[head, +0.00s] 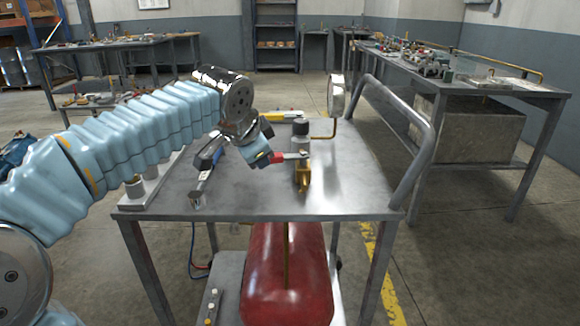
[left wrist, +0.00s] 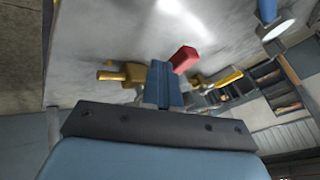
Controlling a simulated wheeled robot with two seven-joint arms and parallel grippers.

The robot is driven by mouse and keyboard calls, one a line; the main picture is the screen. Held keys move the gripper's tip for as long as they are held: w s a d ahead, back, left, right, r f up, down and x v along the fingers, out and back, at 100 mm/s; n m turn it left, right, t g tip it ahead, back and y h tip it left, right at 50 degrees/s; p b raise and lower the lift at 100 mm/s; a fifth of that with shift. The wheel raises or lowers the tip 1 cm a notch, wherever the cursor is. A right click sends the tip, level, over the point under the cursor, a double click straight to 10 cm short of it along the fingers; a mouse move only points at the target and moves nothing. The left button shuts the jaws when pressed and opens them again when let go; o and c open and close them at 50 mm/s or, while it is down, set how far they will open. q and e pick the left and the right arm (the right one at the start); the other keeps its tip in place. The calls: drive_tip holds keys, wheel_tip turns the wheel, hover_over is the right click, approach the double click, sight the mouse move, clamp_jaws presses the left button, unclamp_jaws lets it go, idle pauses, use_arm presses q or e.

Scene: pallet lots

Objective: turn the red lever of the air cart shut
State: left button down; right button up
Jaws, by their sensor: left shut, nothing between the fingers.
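The air cart's grey metal top (head: 250,192) is in the middle of the head view. On it stands a valve with a brass body (head: 302,177). Its red lever (head: 279,158) points to the left. My left gripper (head: 264,157) is shut and empty, with its tip close beside the lever's red end. In the left wrist view the shut blue fingers (left wrist: 165,86) show near the red lever (left wrist: 184,59), with brass fittings (left wrist: 122,74) to the left. I cannot tell whether the fingers touch the lever. My right gripper is not in view.
A round gauge (head: 336,96) stands on a bent pipe behind the valve. A blue-handled tool (head: 207,165) lies left of the gripper. The cart's handle (head: 412,125) curves up at right. A red tank (head: 286,275) sits below. The top's front right is clear.

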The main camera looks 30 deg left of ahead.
use_arm(q)
drive_tip(key=shift+w+a, duration=0.4)
drive_tip(key=shift+a, duration=0.4)
drive_tip(key=shift+w+a+r, duration=0.1)
drive_tip(key=shift+a+r, duration=0.05)
